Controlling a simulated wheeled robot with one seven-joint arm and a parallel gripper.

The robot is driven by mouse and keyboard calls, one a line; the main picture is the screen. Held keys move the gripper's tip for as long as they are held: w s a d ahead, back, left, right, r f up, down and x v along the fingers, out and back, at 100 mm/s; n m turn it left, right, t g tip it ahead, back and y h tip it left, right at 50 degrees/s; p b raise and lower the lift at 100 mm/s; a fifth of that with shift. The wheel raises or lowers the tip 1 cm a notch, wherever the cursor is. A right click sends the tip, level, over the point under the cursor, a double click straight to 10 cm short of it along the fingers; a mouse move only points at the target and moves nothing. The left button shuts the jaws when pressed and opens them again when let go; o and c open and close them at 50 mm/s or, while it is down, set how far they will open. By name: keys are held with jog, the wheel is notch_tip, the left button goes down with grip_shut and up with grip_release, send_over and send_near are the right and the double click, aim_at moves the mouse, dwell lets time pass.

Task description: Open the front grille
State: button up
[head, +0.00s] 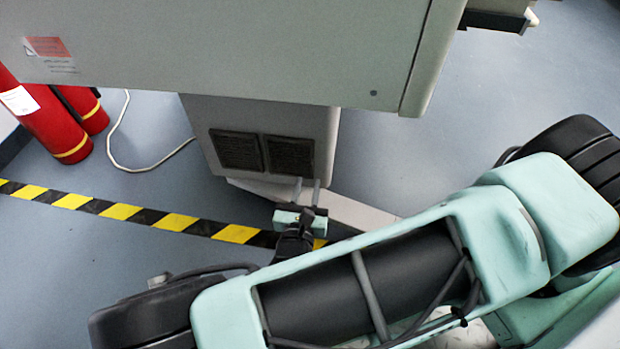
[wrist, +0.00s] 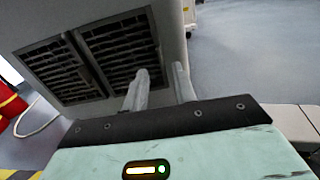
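The front grille is a pair of dark slatted panels, left (head: 237,150) and right (head: 290,157), low on the front of the grey printer's base. Both panels lie flush with the front in the head view. The wrist view also shows the left panel (wrist: 60,72) and the right panel (wrist: 118,45). My gripper (head: 307,183) is just in front of the base, by the lower right corner of the right panel. Its fingers (wrist: 158,74) are apart with nothing seen between them. The left fingertip overlaps the right panel's lower edge; I cannot tell whether it touches.
The printer's wide upper body (head: 220,50) overhangs the base. Red fire extinguishers (head: 45,125) and a white cable (head: 125,165) are at the left. Yellow-black floor tape (head: 120,211) crosses in front. A pale floor strip (head: 350,212) runs beside the base.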

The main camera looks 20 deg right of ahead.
aim_at(311, 169)
jog(key=shift+b+x, duration=0.7)
jog(key=shift+x, duration=1.6)
grip_shut()
jog(key=shift+a, duration=0.1)
